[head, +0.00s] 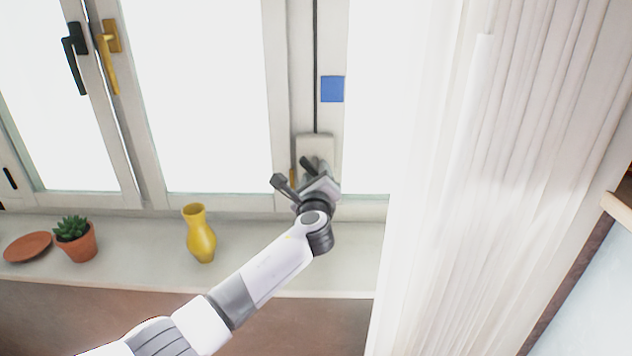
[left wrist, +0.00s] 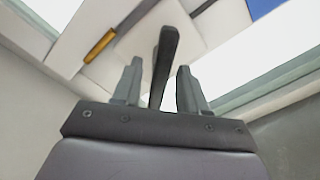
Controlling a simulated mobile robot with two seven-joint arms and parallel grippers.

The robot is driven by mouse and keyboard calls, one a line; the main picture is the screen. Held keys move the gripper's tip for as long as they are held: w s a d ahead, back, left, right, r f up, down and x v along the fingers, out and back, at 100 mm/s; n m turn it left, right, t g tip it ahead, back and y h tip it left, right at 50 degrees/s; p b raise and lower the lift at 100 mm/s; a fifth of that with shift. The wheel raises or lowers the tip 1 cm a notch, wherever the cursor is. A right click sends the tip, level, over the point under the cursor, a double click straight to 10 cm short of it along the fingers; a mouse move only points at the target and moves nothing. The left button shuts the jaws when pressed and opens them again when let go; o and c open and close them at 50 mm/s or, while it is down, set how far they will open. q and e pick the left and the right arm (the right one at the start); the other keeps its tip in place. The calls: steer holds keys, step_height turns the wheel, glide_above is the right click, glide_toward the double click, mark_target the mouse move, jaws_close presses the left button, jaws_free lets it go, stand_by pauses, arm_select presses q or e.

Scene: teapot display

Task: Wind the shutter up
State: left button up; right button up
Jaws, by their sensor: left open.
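A pale winder box (head: 315,146) is on the window post, under a dark vertical strap or slot (head: 315,60). A dark crank handle (head: 309,164) sticks out from it. In the left wrist view the handle (left wrist: 164,55) stands out from the pale plate (left wrist: 140,40) and reaches down between my two fingers. My left gripper (head: 318,180) is at the box, and its fingers (left wrist: 159,68) are open, one on each side of the handle. I cannot tell whether either finger touches it. No shutter slats show. My right gripper is not in view.
A yellow vase (head: 200,235), a potted succulent (head: 76,240) and a terracotta saucer (head: 28,247) stand on the sill (head: 150,268), left of my arm. A white curtain (head: 500,180) hangs close on the right. A blue square (head: 332,89) is above the box.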

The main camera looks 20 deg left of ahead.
arm_select(q)
steer(key=v, duration=0.6)
steer(key=shift+s, duration=0.4)
steer(key=shift+o, duration=0.3)
steer(key=shift+d, duration=0.1)
